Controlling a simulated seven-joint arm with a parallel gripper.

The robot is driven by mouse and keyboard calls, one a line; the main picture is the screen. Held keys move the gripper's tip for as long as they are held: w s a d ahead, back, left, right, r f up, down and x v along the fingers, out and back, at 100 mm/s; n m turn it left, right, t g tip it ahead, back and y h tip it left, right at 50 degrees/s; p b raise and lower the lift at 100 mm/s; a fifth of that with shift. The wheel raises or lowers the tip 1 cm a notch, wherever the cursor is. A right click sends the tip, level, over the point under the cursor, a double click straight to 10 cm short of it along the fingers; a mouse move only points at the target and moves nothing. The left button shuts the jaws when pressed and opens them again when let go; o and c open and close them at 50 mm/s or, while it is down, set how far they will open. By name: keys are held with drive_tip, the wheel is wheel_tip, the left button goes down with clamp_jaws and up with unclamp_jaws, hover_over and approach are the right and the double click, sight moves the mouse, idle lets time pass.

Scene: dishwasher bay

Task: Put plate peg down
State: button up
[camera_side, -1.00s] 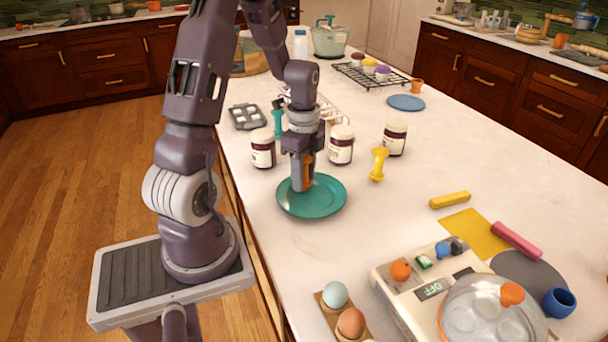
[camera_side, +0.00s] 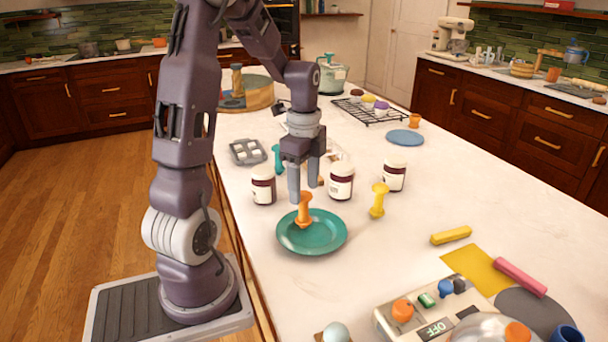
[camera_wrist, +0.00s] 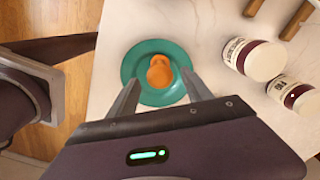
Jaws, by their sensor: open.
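An orange peg (camera_side: 304,211) stands upright on a teal plate (camera_side: 325,238) on the white counter. The wrist view shows the peg (camera_wrist: 159,71) from above, near the middle of the plate (camera_wrist: 134,64). My gripper (camera_side: 304,195) is open and empty above the peg. Its two fingers show in the wrist view (camera_wrist: 158,88), apart, with the peg beyond and between them. The fingertips are close to the peg's top in the side view; I cannot tell the exact gap.
Jars stand behind the plate: a left one (camera_side: 263,186), a middle one (camera_side: 341,182) and a right one (camera_side: 394,175). A yellow peg (camera_side: 378,200) stands to the right. A teal peg (camera_side: 277,158) stands behind.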

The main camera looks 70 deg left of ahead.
wheel_tip(320, 180, up, 4)
drive_tip(key=shift+r, duration=0.25)
drive_tip(key=shift+d+r+n, duration=0.3)
drive_tip(key=shift+d+r, duration=0.4)
drive_tip(key=shift+d, duration=0.25)
drive_tip(key=s+d+r+n+t, duration=0.2)
drive_tip(key=s+d+n, duration=0.3)
drive_tip(key=d, duration=0.4)
drive_tip(key=s+d+r+n+t, duration=0.3)
drive_tip(key=s+d+r+n, duration=0.1)
drive_tip(key=d, duration=0.6)
drive_tip(key=shift+s+n+t, duration=0.3)
drive_tip(key=shift+s+n, duration=0.3)
drive_tip(key=shift+s, duration=0.35)
drive_tip(key=shift+c, duration=0.2)
drive_tip(key=shift+c, duration=1.1)
